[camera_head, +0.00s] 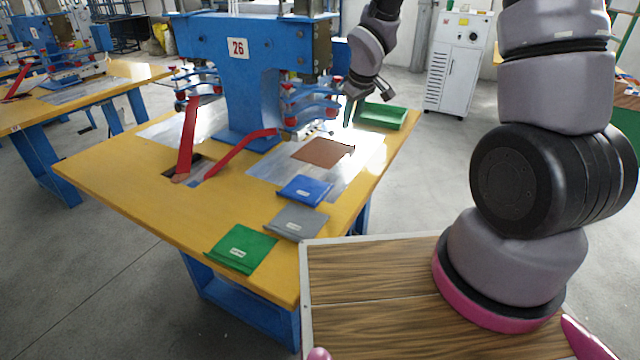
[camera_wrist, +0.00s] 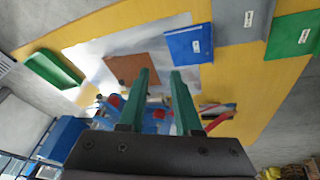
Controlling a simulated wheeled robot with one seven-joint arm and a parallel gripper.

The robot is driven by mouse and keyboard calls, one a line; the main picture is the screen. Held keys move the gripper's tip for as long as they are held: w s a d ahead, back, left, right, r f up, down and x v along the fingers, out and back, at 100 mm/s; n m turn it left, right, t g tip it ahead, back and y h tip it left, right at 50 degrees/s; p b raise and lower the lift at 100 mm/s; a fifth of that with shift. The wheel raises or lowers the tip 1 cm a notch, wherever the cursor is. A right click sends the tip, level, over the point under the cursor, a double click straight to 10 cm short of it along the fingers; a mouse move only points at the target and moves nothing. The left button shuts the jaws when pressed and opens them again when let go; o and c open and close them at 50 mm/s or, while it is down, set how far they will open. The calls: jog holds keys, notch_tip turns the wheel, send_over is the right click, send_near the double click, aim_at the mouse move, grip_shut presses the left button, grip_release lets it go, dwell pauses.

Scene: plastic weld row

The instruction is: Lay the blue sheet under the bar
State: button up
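The blue sheet (camera_head: 305,190) lies flat on the yellow table, partly on the silvery metal plate (camera_head: 262,170), at its near edge. It also shows in the wrist view (camera_wrist: 189,43) with a white label. The bar is hard to single out; the blue press (camera_head: 238,85) marked 26 carries blue and red clamp parts (camera_head: 305,105) over the plate. My gripper (camera_head: 352,112) is above the plate's far right part, beside the press. In the wrist view its two green fingers (camera_wrist: 160,75) stand apart with nothing between them.
A brown sheet (camera_head: 322,152) lies on the plate beyond the blue one. A grey sheet (camera_head: 297,222) and a green sheet (camera_head: 240,249) lie nearer on the yellow table (camera_head: 130,190). A green tray (camera_head: 384,116) sits at the far right corner. Red levers (camera_head: 187,140) stick out in front of the press.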

jog(key=a+f+n+g+y, duration=0.15)
jog(key=a+f, duration=0.25)
jog(key=f, duration=0.6)
jog(key=n, duration=0.3)
send_near(313, 198)
jog(key=s+r, duration=0.1)
jog(key=s, duration=0.3)
jog(key=shift+g+y, duration=0.25)
jog(key=shift+g, duration=0.1)
jog(key=shift+x, duration=3.8)
jog(key=shift+s+a, duration=0.1)
jog(key=shift+a, duration=0.05)
grip_shut()
jog(key=shift+r, duration=0.15)
jog(key=shift+r, duration=0.35)
